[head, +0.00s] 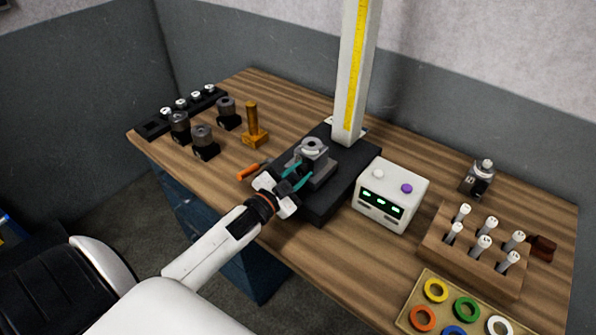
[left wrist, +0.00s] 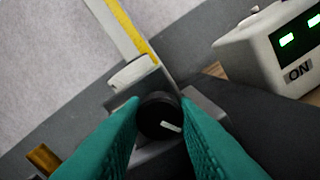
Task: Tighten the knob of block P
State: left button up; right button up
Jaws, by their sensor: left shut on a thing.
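A grey block (head: 318,172) with a round ring-shaped top stands on the black base plate (head: 345,172) at the foot of the scale column; no letter on it is readable. Its black round knob (left wrist: 158,112) with a white pointer line faces my left wrist camera; the line points to the lower right there. My left gripper (head: 296,174) reaches the front of the block, its teal fingers on both sides of the knob and shut on it. The fingers (left wrist: 160,130) hide the knob's sides. My right gripper is not in view.
A white box (head: 391,195) with green displays stands close right of the base. An orange-handled tool (head: 248,172) lies just left of my gripper. A brass stand (head: 254,128) and several dark cylinders are further left. A wooden rack (head: 475,262) of pins stands right.

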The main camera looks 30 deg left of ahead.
pick_arm(q)
jog(key=m, duration=0.5)
jog(key=shift+m, duration=0.3)
dwell(0.5)
jog(key=o, duration=1)
jog(key=shift+f, duration=0.1)
